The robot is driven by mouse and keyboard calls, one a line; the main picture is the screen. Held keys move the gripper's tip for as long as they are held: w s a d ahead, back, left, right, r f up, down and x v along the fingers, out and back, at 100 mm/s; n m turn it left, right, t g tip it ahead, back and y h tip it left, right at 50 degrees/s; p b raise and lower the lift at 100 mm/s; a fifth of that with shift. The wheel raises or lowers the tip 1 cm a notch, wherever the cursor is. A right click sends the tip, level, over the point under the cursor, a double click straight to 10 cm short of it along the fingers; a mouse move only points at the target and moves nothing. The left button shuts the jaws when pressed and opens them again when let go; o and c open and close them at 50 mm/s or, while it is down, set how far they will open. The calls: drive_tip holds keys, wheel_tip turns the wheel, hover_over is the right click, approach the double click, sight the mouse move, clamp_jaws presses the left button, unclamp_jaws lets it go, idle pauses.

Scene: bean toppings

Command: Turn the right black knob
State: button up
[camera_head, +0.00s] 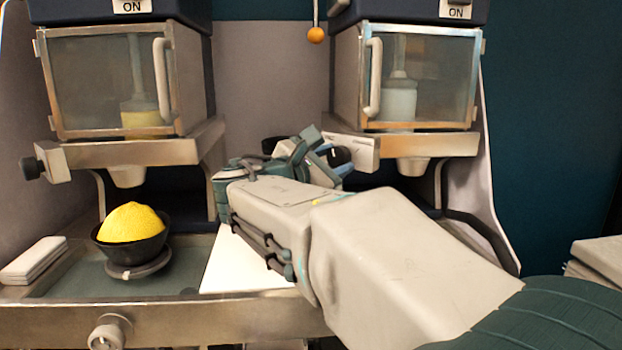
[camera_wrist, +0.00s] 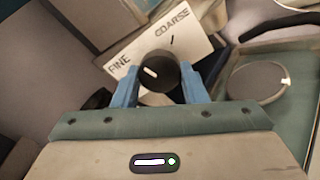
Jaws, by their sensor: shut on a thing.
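The right black knob (camera_wrist: 158,72) sits on a white plate marked FINE and COARSE (camera_wrist: 190,28) in the wrist view. A white line on the knob's face lies at a slant. My gripper (camera_wrist: 159,88) has one blue finger on each side of the knob and is shut on it. In the head view, my gripper (camera_head: 325,158) reaches the knob (camera_head: 340,156) at the left end of the right machine's ledge (camera_head: 440,145). My arm and gripper hide part of the knob and plate there.
The left machine has its own black knob (camera_head: 31,169). A black bowl (camera_head: 130,250) with a yellow heap stands on a round base on the left tray. A white slab (camera_head: 34,260) lies at far left. An orange ball (camera_head: 316,35) hangs between the machines.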

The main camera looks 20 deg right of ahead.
drive_tip(key=m+b, duration=0.6)
drive_tip(key=b, duration=0.1)
drive_tip(key=shift+s+f+m, duration=0.1)
drive_tip(key=shift+f+m, duration=0.2)
drive_tip(key=shift+f, duration=0.1)
drive_tip(key=m+b, duration=0.3)
drive_tip(key=m, duration=0.1)
drive_tip(key=shift+r+b, duration=0.15)
drive_tip(key=shift+b, duration=0.25)
drive_tip(key=shift+r+m, duration=0.1)
drive_tip(key=shift+m, duration=0.3)
drive_tip(key=shift+r+b, duration=0.1)
drive_tip(key=shift+b, duration=0.25)
drive_tip(key=o, duration=0.9)
drive_tip(key=shift+o, duration=0.2)
drive_tip(key=shift+r, duration=0.1)
drive_tip(key=shift+s+a, duration=0.1)
